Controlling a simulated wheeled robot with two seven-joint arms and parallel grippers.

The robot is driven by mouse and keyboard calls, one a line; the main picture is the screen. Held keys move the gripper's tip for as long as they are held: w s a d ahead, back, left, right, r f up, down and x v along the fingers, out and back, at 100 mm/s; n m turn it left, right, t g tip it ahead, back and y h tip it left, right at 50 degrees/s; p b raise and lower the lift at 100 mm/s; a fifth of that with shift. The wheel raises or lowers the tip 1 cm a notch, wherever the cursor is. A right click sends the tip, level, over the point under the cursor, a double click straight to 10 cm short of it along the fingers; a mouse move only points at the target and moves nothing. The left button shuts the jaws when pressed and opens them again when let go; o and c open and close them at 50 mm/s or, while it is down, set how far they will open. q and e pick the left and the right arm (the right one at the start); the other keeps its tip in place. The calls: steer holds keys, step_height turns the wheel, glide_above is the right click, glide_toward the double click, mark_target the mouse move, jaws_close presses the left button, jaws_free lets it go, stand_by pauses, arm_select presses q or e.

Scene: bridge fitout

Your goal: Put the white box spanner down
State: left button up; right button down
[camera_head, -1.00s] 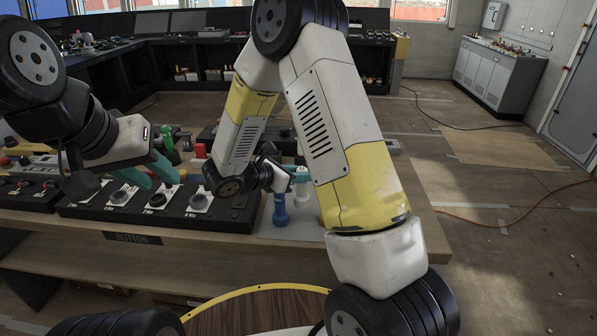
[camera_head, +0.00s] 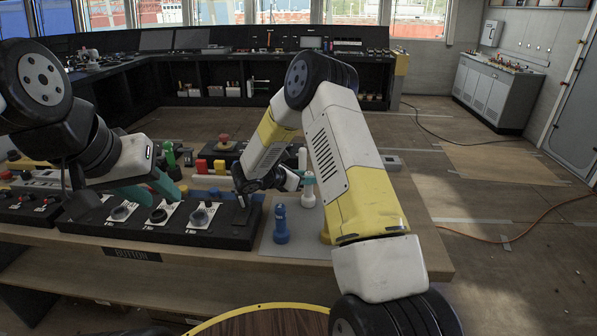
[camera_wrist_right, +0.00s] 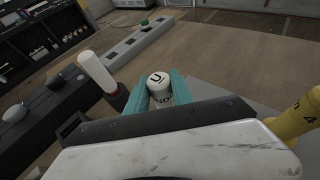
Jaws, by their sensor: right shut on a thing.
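The white box spanner (camera_head: 308,192) is upright over the back part of the grey mat (camera_head: 290,248). My right gripper (camera_head: 297,180) is shut on it near its upper part. In the right wrist view, the white spanner (camera_wrist_right: 160,83) shows its top marked "U" between the teal fingers. I cannot tell whether its foot touches the mat. A blue box spanner (camera_head: 281,226) stands on the mat in front of it. A yellow one (camera_wrist_right: 303,122) stands to the side, mostly hidden by my arm in the head view. My left gripper (camera_head: 152,190) is open and empty above the button panel.
A black button panel (camera_head: 237,238) with white-plated buttons lies left of the mat. A white-handled lever (camera_wrist_right: 97,72) rises close to the left of my right gripper. Red and yellow blocks (camera_head: 210,166) stand behind the panel.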

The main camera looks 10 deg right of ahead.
steer(key=shift+f, duration=0.2)
steer(key=c, duration=1.1)
jaws_free()
steer(key=shift+r, duration=0.1)
